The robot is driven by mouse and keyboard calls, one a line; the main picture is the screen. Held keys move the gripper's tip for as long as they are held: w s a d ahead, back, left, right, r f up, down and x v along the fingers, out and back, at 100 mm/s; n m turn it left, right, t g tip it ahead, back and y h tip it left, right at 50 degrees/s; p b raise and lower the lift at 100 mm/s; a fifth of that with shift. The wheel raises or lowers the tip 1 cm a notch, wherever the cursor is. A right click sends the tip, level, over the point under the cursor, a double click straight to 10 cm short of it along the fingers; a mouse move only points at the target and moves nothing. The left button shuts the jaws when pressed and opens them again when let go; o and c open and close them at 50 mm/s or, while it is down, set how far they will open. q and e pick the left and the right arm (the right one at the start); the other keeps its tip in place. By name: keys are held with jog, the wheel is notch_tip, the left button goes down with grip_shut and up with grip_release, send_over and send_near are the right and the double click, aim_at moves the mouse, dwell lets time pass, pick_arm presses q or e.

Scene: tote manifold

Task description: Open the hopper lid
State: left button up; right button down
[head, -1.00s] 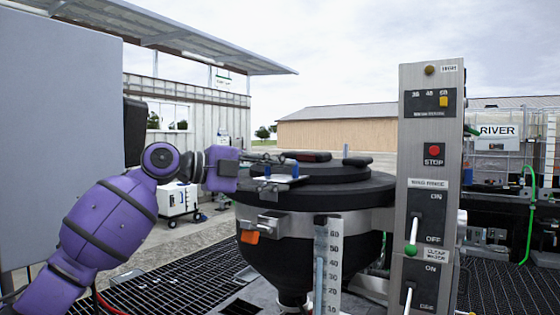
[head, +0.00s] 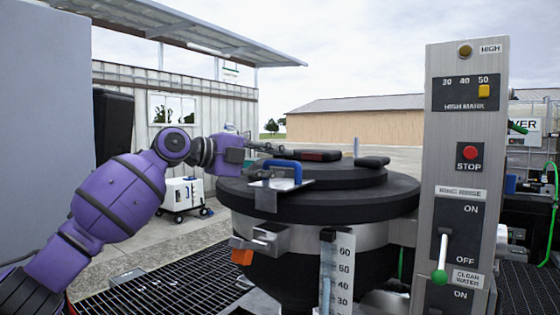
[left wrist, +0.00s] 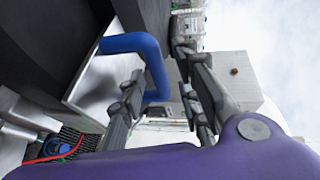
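The black round hopper lid (head: 340,200) lies flat on the hopper (head: 290,272). A blue U-shaped handle (head: 285,168) stands on a metal plate at the lid's left front; it also shows in the left wrist view (left wrist: 152,62). My left gripper (head: 275,150) is just above and behind the handle, level with the lid top. In the left wrist view its fingers (left wrist: 165,85) are spread apart, with the handle close by and partly between them in the picture. I cannot tell whether they touch it. My right gripper is not in view.
A control panel (head: 462,190) with a red stop button and levers stands at the right of the hopper. A metal latch (head: 268,238) with an orange tab sits on the hopper's front. A white wheeled box (head: 183,194) stands behind my left arm.

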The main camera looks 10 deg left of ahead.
pick_arm(q)
jog(key=shift+x, duration=1.05)
jog(key=shift+a+f, duration=0.1)
jog(key=shift+a, duration=0.05)
jog(key=shift+c, duration=0.5)
jog(key=shift+w, duration=0.1)
grip_shut()
